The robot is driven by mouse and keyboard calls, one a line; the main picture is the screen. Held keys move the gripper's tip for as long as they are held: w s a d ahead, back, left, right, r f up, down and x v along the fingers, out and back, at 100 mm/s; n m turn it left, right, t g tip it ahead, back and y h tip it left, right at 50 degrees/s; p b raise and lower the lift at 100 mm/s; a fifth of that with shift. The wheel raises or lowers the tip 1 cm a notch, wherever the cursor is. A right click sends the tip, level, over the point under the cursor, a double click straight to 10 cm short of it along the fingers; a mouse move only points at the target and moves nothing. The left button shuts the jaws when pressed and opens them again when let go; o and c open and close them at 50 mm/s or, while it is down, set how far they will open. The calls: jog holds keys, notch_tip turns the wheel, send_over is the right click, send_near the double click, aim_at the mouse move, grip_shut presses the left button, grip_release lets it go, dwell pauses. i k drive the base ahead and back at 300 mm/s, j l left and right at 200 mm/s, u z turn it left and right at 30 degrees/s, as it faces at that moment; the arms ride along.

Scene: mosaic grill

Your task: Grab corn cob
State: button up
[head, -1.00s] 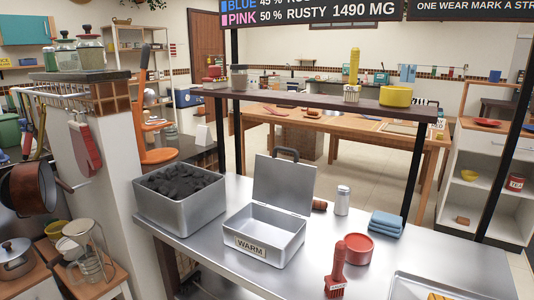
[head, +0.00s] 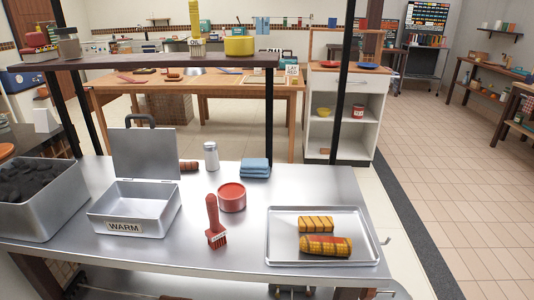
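The corn cob (head: 325,245) lies on its side in a shallow metal tray (head: 372,251) at the right end of the steel table. It is yellow with dark and reddish charred patches. A yellow block with dark grill stripes (head: 316,224) lies just behind it in the same tray. My gripper is not in view.
On the steel table (head: 180,245) stand a coal bin (head: 45,222), an open metal box marked WARM (head: 127,228), a red-handled brush (head: 214,225), a red tub (head: 232,198), a shaker (head: 211,156) and folded blue cloths (head: 255,168). Dark posts (head: 341,90) hold a shelf (head: 150,61) behind. Floor is clear at right.

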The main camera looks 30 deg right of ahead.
aim_at(312, 244)
jog(key=l+z, duration=0.1)
jog(key=z, duration=1.05)
jog(key=i+j, duration=0.05)
